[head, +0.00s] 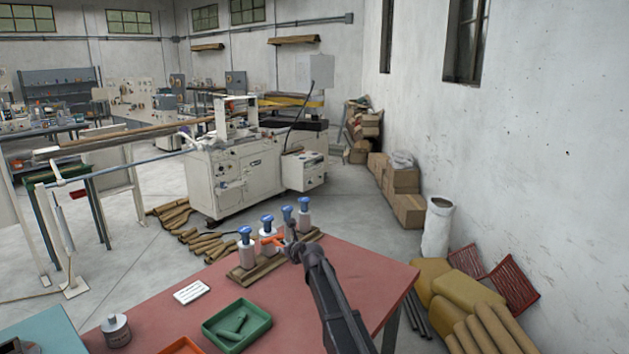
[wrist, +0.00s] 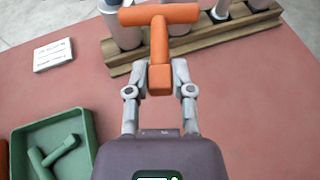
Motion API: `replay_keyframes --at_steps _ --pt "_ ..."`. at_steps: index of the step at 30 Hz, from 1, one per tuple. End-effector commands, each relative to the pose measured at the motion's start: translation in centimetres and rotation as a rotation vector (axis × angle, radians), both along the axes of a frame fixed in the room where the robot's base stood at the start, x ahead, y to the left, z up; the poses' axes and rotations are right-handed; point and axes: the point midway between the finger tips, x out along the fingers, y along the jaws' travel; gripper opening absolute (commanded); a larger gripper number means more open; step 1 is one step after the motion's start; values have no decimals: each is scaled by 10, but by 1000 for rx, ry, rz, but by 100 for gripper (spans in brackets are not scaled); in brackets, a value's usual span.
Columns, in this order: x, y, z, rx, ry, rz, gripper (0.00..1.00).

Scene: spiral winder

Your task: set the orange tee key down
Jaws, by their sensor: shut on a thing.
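The orange tee key (wrist: 159,40) is held in my gripper (wrist: 160,80), with its crossbar pointing away from the gripper in the wrist view. The two grey fingers are closed on the block end of its stem. The key appears above the red table (head: 340,262). Whether it touches a bottle or the rack cannot be told.
A wooden rack (wrist: 200,41) holds several bottles with blue tops (head: 246,232). A green tray (wrist: 15,143) with green pieces (wrist: 65,150) lies at the left. A white card (wrist: 53,54) lies near the rack. The red table's middle and right are clear.

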Motion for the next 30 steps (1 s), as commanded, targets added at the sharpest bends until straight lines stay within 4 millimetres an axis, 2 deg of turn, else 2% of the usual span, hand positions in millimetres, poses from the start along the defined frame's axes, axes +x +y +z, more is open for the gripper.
replay_keyframes --at_steps 1,9,30 --pt "0 0 14 0 0 0 0" --pt "0 0 39 0 0 0 0" --pt "0 1 43 0 0 0 0"
